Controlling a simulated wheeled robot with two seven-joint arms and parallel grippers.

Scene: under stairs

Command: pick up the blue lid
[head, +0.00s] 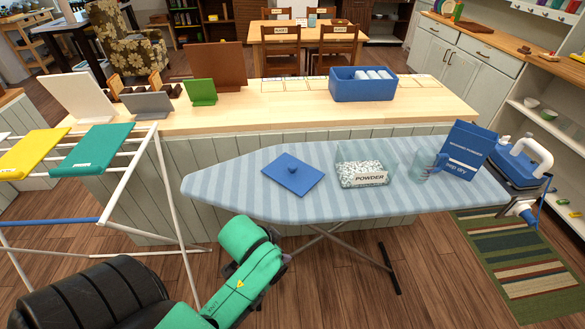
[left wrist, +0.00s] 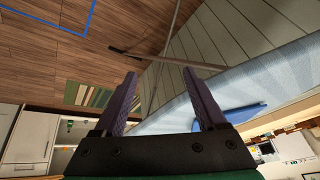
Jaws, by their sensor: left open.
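The blue lid (head: 293,174) is a flat square with a small knob on top. It lies on the left part of the striped ironing board (head: 230,190), left of the clear powder box. In the left wrist view the lid (left wrist: 243,112) shows edge-on at the right, on the board's edge. My left gripper (left wrist: 157,76) is open, with nothing between its two dark fingers. In the head view my green left arm is in front of the board, below and left of the lid; its fingers are hidden there. My right gripper is not in view.
A clear box of powder (head: 362,170), a clear cup (head: 424,165), a blue carton (head: 467,150) and an iron (head: 522,160) stand right of the lid. A drying rack (head: 165,190) stands at the left. A wooden counter (head: 300,115) runs behind the board.

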